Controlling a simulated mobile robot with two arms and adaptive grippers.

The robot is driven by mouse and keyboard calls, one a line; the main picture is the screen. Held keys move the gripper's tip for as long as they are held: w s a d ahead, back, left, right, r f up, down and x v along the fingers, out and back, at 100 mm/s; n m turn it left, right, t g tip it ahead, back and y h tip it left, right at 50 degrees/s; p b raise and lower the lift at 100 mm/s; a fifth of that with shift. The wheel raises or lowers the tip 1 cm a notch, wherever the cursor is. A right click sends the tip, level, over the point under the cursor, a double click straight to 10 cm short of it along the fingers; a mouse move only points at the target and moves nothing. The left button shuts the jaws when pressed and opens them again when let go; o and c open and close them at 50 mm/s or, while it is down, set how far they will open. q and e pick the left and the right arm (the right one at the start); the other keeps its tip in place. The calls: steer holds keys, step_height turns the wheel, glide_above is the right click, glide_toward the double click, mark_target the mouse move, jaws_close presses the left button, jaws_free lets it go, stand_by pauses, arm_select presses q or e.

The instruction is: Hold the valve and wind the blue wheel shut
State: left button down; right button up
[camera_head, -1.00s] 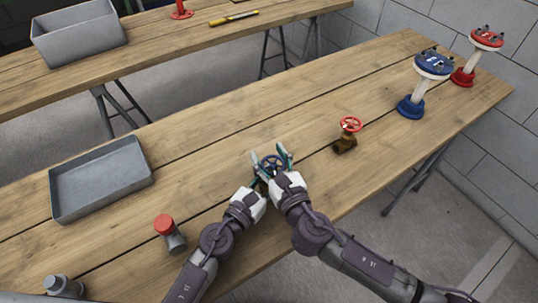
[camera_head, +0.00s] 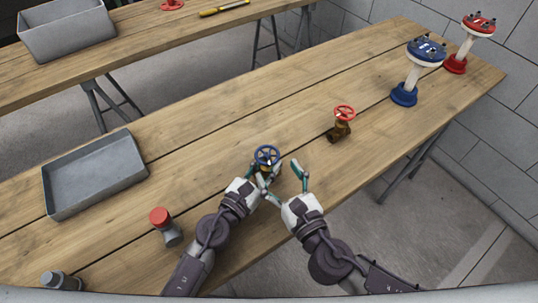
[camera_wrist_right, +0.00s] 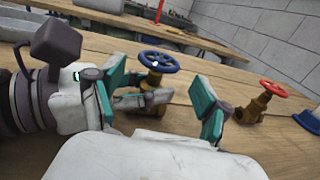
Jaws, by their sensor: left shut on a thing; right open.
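The valve with the blue wheel (camera_head: 267,156) stands upright near the table's front edge; its brass body (camera_wrist_right: 152,104) and blue wheel (camera_wrist_right: 159,61) show in the right wrist view. My left gripper (camera_head: 262,178) is shut on the valve's body below the wheel, partly hiding it. My right gripper (camera_head: 287,178) is open and empty just to the right of the valve. Its teal finger pads show in the right wrist view (camera_wrist_right: 165,100), apart from the wheel.
A brass valve with a red wheel (camera_head: 341,124) stands to the right. Grey tray (camera_head: 95,178) and a red-capped grey fitting (camera_head: 168,226) are at left. Blue (camera_head: 415,75) and red (camera_head: 468,45) stands are at the far right. The table between tray and valve is clear.

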steer(key=shift+v, duration=1.7)
